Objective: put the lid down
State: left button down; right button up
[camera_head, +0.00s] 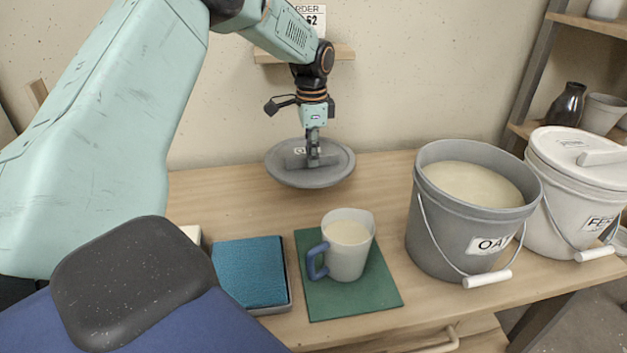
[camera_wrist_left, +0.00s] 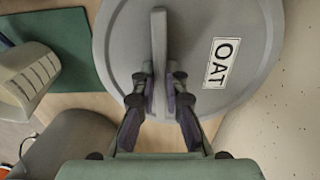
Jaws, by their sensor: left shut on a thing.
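The grey round lid (camera_head: 338,172) with an OAT label hangs from my left gripper (camera_head: 313,158) at the back of the table. The wrist view shows the lid (camera_wrist_left: 120,30) close up, with its upright bar handle (camera_wrist_left: 159,50) between the fingers of my left gripper (camera_wrist_left: 160,85). That gripper is shut on the handle. The lid looks roughly level; I cannot tell whether its underside touches the tabletop. The grey OAT bucket (camera_head: 436,225) stands open at the right, full of cream-coloured glaze (camera_head: 474,184). My right gripper is not in view.
A jug (camera_head: 351,262) with a blue handle stands on a green mat (camera_head: 325,301). A blue sponge-like block (camera_head: 249,270) lies left of it. A lidded white bucket (camera_head: 560,205) is beside the grey one. Bare wooden tabletop (camera_head: 385,180) lies between lid and grey bucket.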

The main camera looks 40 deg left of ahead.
aim_at(313, 174)
pick_arm(q)
jog(key=shift+w+f, duration=0.2)
jog(key=shift+f, duration=1)
jog(key=f+b, duration=0.2)
jog(key=f, duration=0.1)
jog(key=shift+s+d+f, duration=0.1)
jog(key=shift+s+f, duration=0.1)
jog(key=shift+f, duration=0.4)
jog(key=shift+w, duration=0.25)
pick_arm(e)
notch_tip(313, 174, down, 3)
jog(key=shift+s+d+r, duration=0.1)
pick_arm(q)
jog(key=shift+s+f, duration=0.1)
jog(key=shift+s, duration=0.05)
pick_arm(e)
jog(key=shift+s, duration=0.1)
pick_arm(q)
jog(key=c, duration=1.4)
grip_release()
jog(key=shift+f, duration=0.1)
jog(key=shift+c, duration=0.2)
jog(key=shift+o, duration=0.2)
